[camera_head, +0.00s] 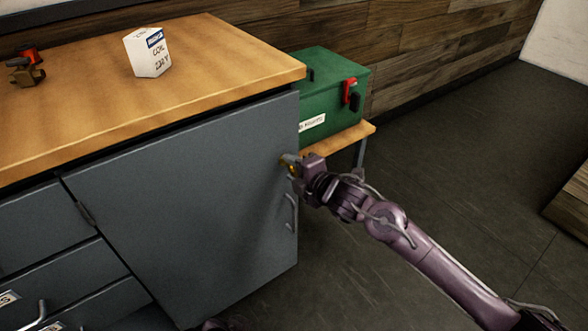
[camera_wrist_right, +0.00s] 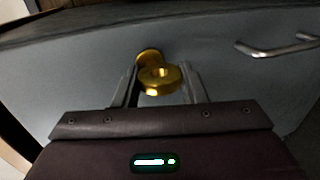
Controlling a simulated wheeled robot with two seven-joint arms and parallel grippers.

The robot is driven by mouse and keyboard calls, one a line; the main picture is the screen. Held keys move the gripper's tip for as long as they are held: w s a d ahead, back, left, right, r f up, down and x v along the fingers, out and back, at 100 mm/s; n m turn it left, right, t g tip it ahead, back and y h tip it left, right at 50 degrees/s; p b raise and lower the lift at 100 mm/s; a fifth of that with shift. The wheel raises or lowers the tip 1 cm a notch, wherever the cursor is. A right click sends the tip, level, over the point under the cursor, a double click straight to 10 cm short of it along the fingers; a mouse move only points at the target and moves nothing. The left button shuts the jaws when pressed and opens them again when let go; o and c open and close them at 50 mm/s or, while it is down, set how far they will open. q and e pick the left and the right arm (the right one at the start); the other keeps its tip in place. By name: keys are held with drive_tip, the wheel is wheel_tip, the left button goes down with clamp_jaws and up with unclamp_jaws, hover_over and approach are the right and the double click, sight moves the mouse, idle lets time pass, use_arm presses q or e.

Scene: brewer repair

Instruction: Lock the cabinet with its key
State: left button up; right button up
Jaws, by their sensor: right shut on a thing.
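The grey cabinet (camera_head: 190,210) stands under the wooden worktop, with its door closed flat in the front. My right gripper (camera_head: 291,164) is at the upper right of the door, above the door handle (camera_head: 291,212). In the right wrist view its fingers (camera_wrist_right: 160,85) are shut on a gold key (camera_wrist_right: 161,79) with a round, ring-like head. A round gold lock (camera_wrist_right: 149,57) sits on the door directly behind the key. The key's shaft is hidden, so I cannot tell how deep it sits or its turn.
On the worktop (camera_head: 90,90) are a white box (camera_head: 148,53) and a small red and brown part (camera_head: 27,68). A green case (camera_head: 325,95) stands on a low wooden stand (camera_head: 350,137) right of the cabinet.

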drive_tip(key=o, duration=1)
use_arm(q)
drive_tip(key=shift+s+a+g+y+p, duration=0.2)
drive_tip(key=shift+a+g+y+p, duration=0.2)
drive_tip(key=shift+a+p, duration=0.5)
use_arm(e)
drive_tip(key=v, duration=0.7)
drive_tip(key=shift+s+d, duration=0.2)
drive_tip(key=shift+s, duration=0.15)
